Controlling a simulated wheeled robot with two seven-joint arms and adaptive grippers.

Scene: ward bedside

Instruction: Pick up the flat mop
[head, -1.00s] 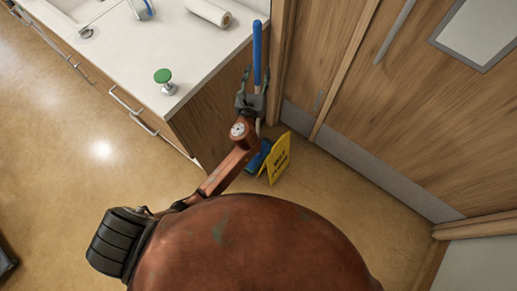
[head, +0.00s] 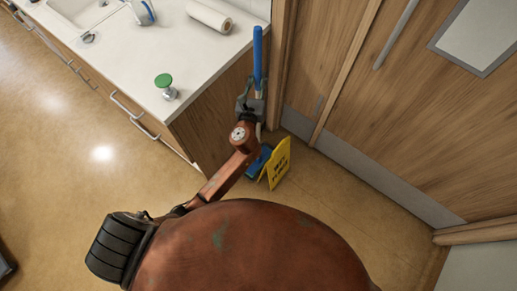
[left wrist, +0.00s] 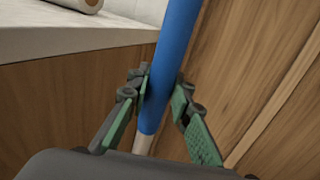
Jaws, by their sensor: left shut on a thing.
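The flat mop (head: 258,60) stands upright between the counter's end and the wooden door. Its handle has a blue upper grip and a pale lower pole, and a blue head (head: 259,162) shows low down beside the yellow sign. My left gripper (head: 251,98) is shut on the handle. In the left wrist view, the gripper's green-padded fingers (left wrist: 160,100) stand on both sides of the handle (left wrist: 172,60), near where blue meets the pale pole. Part of the mop is hidden behind my arm. My right gripper is not in view.
A yellow wet-floor sign (head: 277,164) stands on the floor right beside the mop head. The counter (head: 130,60) is close on the left, with a green-topped item (head: 163,81) and a paper roll (head: 209,16). The door (head: 420,110) is close on the right.

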